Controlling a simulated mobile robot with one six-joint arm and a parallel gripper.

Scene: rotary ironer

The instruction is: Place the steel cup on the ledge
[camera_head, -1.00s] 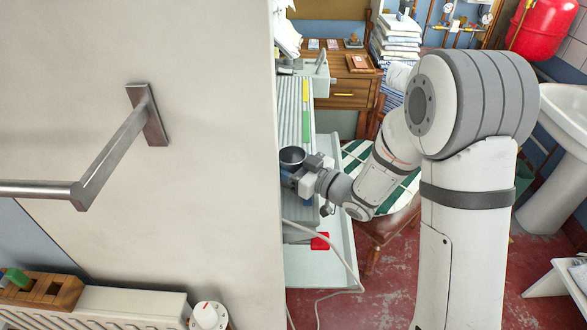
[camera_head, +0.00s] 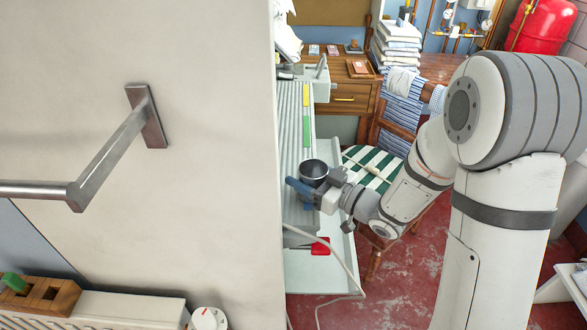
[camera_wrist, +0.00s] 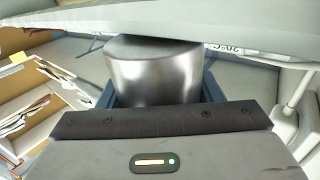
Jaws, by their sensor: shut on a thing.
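The steel cup (camera_head: 314,172) is a dark-mouthed metal cup at the centre of the head view, held roughly upright. My gripper (camera_head: 308,188) is shut on it, with a blue finger showing at its left side. In the wrist view the cup's shiny side (camera_wrist: 153,72) fills the middle, between the blue fingers. The pale ledge (camera_head: 322,270) of the ironer runs along its front, below and around the gripper in the head view. I cannot tell whether the cup touches anything beneath it.
A large beige panel (camera_head: 190,200) with a metal rail (camera_head: 110,150) blocks the left. A red item (camera_head: 320,246) and a pale cable (camera_head: 345,262) are by the ledge. A chair with a green-striped seat (camera_head: 372,168) stands behind my arm. A wooden desk (camera_head: 350,98) is at the back.

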